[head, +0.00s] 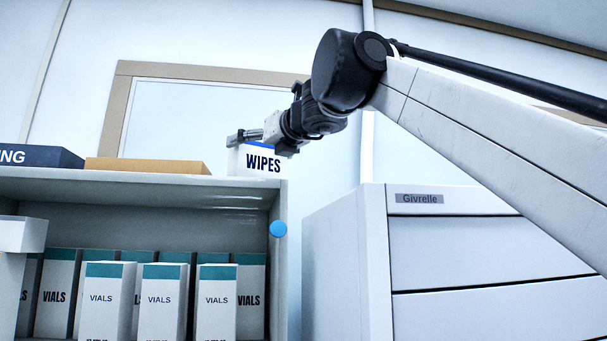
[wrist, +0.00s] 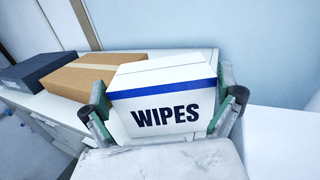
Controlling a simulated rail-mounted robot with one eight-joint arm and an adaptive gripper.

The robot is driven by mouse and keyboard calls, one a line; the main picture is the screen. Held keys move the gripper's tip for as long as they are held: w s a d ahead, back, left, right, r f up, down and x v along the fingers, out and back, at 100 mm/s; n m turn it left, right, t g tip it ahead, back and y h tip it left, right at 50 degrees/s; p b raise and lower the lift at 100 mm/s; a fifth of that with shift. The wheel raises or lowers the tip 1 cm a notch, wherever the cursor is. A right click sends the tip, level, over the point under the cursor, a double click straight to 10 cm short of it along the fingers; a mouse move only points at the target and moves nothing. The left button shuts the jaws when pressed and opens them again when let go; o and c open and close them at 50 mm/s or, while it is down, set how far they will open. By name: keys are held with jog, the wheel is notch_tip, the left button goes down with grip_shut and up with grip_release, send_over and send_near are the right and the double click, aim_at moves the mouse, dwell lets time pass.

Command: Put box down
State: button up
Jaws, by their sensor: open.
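A white box marked WIPES with a blue stripe (head: 262,163) stands upright on the right end of the top of the shelf unit (head: 150,187) in the head view. It fills the middle of the wrist view (wrist: 165,98). My gripper (head: 258,138) is at the box, with one finger on either side of it in the wrist view (wrist: 165,104). The fingers are open, and I cannot tell whether they touch the box sides. The underside of the box is hidden in the wrist view.
A brown box (head: 147,165) and a dark box (head: 40,156) stand on the shelf top to the left. Several VIALS boxes (head: 162,300) fill the compartment below. A white cabinet marked Givrelle (head: 345,265) stands to the right, across a gap.

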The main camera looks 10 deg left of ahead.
jog(key=shift+s+d+r, duration=0.1)
jog(key=shift+r, duration=0.05)
jog(key=shift+s+d, duration=0.2)
jog(key=b+v, duration=0.3)
jog(key=v, duration=0.8)
jog(key=shift+s, duration=0.15)
